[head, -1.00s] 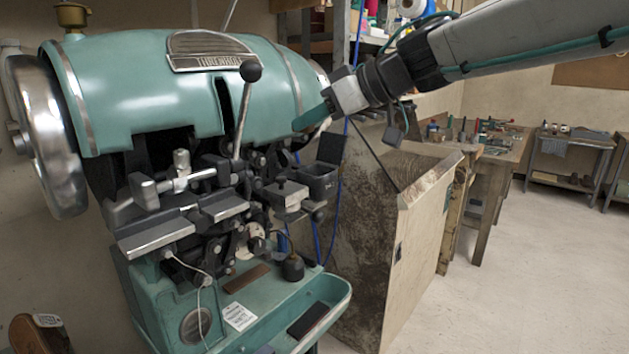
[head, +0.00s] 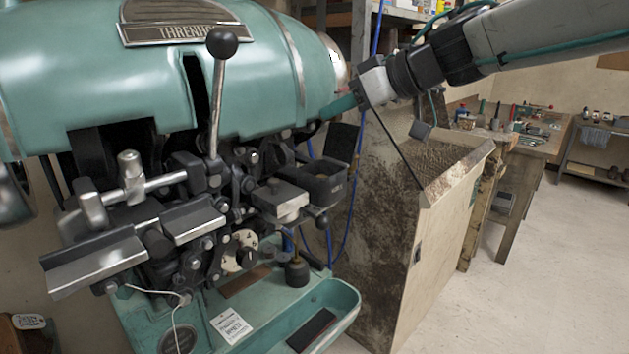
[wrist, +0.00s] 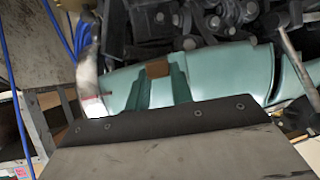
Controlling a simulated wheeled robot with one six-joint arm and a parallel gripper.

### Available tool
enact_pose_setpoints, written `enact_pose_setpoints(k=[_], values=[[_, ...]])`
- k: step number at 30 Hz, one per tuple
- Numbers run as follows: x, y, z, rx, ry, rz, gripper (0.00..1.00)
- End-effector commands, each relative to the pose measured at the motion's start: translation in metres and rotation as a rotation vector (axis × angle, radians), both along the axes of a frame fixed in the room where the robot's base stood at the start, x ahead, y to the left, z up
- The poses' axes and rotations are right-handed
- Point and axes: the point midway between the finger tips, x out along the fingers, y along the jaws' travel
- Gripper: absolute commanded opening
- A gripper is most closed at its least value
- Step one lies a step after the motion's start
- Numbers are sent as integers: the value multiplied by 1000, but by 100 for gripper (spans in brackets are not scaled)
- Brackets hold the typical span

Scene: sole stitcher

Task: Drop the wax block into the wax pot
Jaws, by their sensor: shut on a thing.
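My gripper (head: 337,107) is at the upper middle of the head view, its teal fingers pointing left towards the machine. In the wrist view the fingers (wrist: 160,82) are shut on a small brown wax block (wrist: 158,68), which shows between their tips. In the head view I cannot make out the block. The wax pot (head: 328,190) appears to be the dark open-topped box on the machine's right side, with a dark raised plate behind it. My gripper is above the pot and apart from it.
The teal stitching machine (head: 90,85) fills the left, with a black-knobbed lever (head: 218,100) standing up. A small dark burner-like jar (head: 297,272) stands below the pot. A large dusty bin (head: 440,240) stands right of the machine. Clear floor (head: 540,290) lies at the right.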

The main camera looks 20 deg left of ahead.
Motion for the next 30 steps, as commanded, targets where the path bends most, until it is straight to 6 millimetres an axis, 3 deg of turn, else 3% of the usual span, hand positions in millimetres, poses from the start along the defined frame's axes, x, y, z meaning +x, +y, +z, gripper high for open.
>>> enact_pose_setpoints(k=[9,20,21,24,30], values=[[-1,1,-32,-1,1,1,2],[-2,2,-38,0,1,3,2],[-2,2,-38,0,1,3,25],[-2,2,-38,0,1,3,48],[-1,2,-38,0,1,3,48]])
